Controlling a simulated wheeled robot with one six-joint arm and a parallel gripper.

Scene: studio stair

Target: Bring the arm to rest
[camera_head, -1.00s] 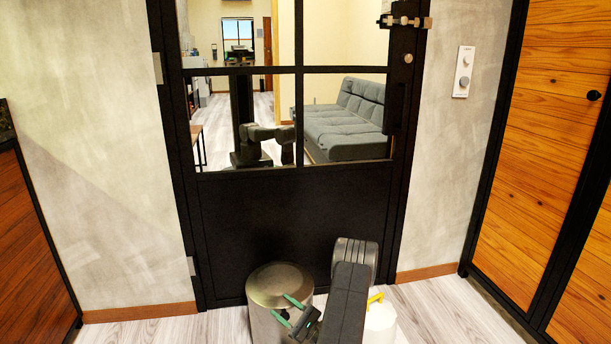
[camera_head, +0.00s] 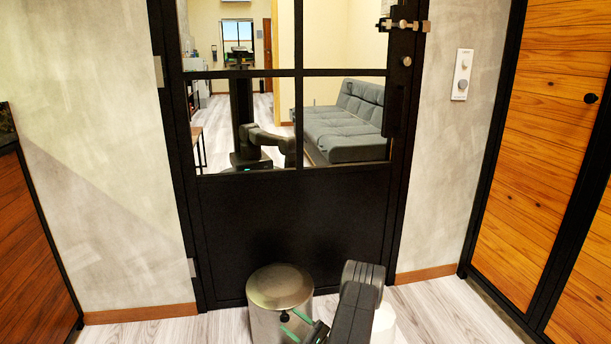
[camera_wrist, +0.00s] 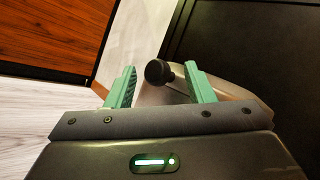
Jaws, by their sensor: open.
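My gripper (camera_head: 295,325) is low at the bottom of the head view, in front of the round metal bin (camera_head: 279,283). Its green fingers are apart. In the wrist view my gripper (camera_wrist: 160,69) is open, with a black round knob (camera_wrist: 158,72) showing between the fingertips. The knob also shows in the head view (camera_head: 284,317), against the bin's front. I cannot tell whether a finger touches it. My arm bends down from the lower right of the head view, partly covering a white container (camera_head: 385,322).
A black-framed door (camera_head: 290,225) with glass panes stands right behind the bin. A latch (camera_head: 404,25) is at its upper right. Grey walls flank it, with wooden panels (camera_head: 545,150) at right and left. Bare floor (camera_head: 440,310) shows at both sides.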

